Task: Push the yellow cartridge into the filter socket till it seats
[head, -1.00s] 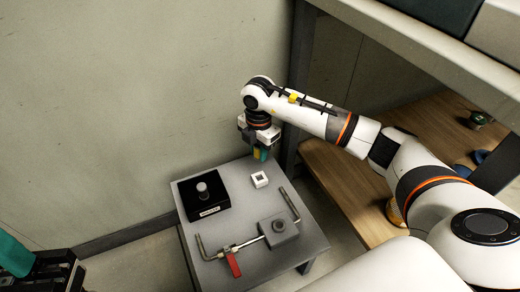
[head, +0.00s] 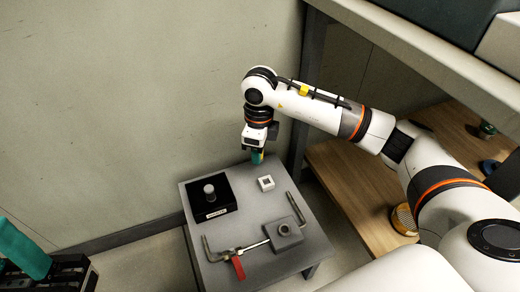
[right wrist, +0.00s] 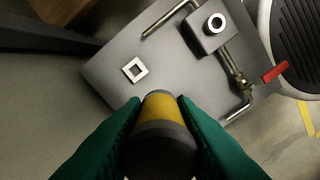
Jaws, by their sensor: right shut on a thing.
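My right gripper (head: 257,157) is shut on the yellow cartridge (right wrist: 162,98). In the right wrist view the cartridge stands between the two green fingers (right wrist: 160,128), its dark near end toward the camera. In the head view only a yellow sliver of it shows. The gripper is above the table's far edge, behind a small white square frame (head: 266,183). A grey block with a ringed round hole (head: 284,228), apparently the filter socket, is on the pipe line, apart from the cartridge; it also shows in the right wrist view (right wrist: 215,22). My left gripper (head: 24,249) is partly visible at lower left.
The grey table (head: 245,205) also carries a black box with a grey knob (head: 209,190) on the left. A red valve handle (head: 238,267) sits on the pipe at the front. A wooden shelf (head: 350,180) under a grey counter is at the right.

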